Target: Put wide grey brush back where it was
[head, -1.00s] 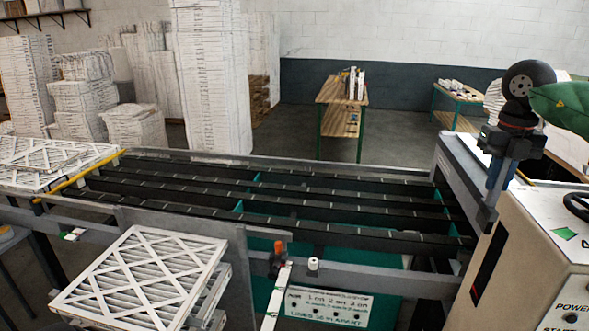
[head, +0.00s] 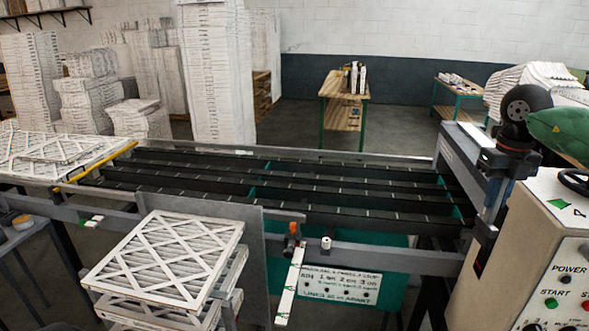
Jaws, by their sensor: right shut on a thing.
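My right gripper (head: 493,197) points down at the right, beside the near right corner of the slatted conveyor bed. Its dark wrist and green-covered arm are above it. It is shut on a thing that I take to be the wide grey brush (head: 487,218). Only a grey part shows below and beside the fingers, against similarly grey machine parts, so its outline and whether it touches the frame cannot be told. My left gripper is not in view.
The conveyor bed (head: 300,182) is bare. A control cabinet (head: 535,250) stands close to my right gripper. White filters (head: 165,262) are stacked at the front left, with more filters (head: 60,150) at the far left. A wooden table (head: 343,88) stands behind, with open floor around it.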

